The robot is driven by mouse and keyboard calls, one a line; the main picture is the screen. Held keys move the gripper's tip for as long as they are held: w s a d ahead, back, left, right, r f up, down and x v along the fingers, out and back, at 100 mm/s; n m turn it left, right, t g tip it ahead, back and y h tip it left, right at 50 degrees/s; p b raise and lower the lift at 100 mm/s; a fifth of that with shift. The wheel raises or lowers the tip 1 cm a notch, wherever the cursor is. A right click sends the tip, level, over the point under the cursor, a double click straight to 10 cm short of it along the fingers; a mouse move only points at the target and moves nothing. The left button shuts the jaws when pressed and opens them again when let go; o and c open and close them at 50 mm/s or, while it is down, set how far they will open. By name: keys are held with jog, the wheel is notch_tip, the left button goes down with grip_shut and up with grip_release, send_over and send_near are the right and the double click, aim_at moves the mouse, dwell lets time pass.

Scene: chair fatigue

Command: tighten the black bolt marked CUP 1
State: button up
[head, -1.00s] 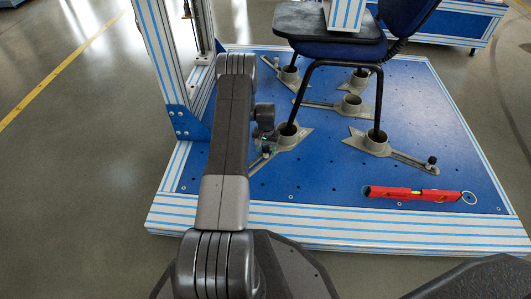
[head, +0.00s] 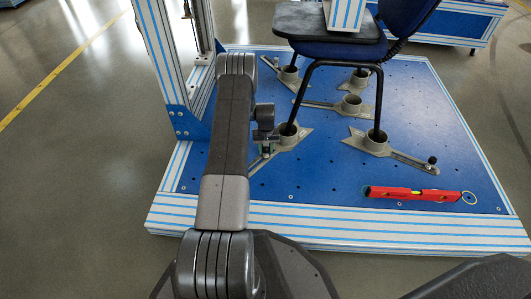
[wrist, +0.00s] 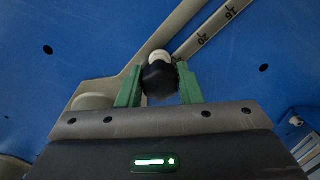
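In the wrist view, a black bolt (wrist: 160,78) with a rounded head stands on a grey slotted bar, with a pale collar beyond the head. The two green fingers of my gripper (wrist: 159,86) are on either side of the head and appear to touch it. No CUP 1 label is readable. In the head view, my gripper (head: 266,149) is low at the front-left cup (head: 289,135), which holds a chair leg. The bolt is hidden there behind my gripper and wrist.
The chair (head: 340,50) stands with its legs in cups on the blue base plate (head: 300,180). Another black bolt (head: 432,161) is on the front-right cup's bar. A red level (head: 412,194) lies at the front right. A striped post (head: 160,60) rises left of my arm.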

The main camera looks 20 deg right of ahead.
jog(key=c, duration=0.3)
jog(key=shift+m, duration=2)
jog(key=o, duration=1)
jog(key=shift+c, duration=0.2)
jog(key=shift+n, duration=2)
